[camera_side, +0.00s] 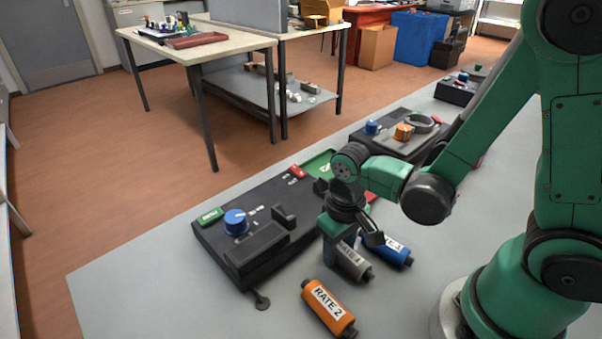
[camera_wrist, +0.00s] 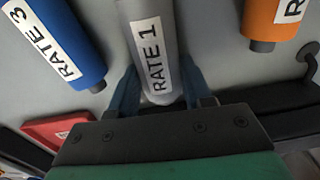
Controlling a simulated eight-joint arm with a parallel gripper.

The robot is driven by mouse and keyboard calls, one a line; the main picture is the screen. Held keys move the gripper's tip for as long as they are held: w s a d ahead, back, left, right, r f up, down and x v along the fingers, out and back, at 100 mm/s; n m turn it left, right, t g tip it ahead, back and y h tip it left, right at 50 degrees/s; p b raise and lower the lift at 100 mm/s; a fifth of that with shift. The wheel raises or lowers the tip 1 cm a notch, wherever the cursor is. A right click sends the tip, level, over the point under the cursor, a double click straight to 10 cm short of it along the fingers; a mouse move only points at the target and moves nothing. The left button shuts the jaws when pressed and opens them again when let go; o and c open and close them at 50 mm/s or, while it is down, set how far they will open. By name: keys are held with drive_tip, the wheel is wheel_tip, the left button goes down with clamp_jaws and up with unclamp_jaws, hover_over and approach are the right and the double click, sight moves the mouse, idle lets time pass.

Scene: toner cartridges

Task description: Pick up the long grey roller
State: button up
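The long grey roller (camera_wrist: 155,45), labelled RATE 1, lies on the grey table between the blue and orange rollers. It also shows in the side view (camera_side: 354,262), partly hidden by my gripper. My gripper (camera_side: 345,237) points down over the roller's end nearer the black machine. In the wrist view my two fingers (camera_wrist: 160,64) stand apart, one on each side of the grey roller, close against its sides. I cannot tell whether they press on it.
A blue roller (camera_side: 390,249), RATE 3, lies close beside the grey one. An orange roller (camera_side: 328,308), RATE 2, lies on the other side. A black machine (camera_side: 240,215) with a blue knob (camera_side: 236,222) stands beside my gripper.

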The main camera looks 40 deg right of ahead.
clamp_jaws()
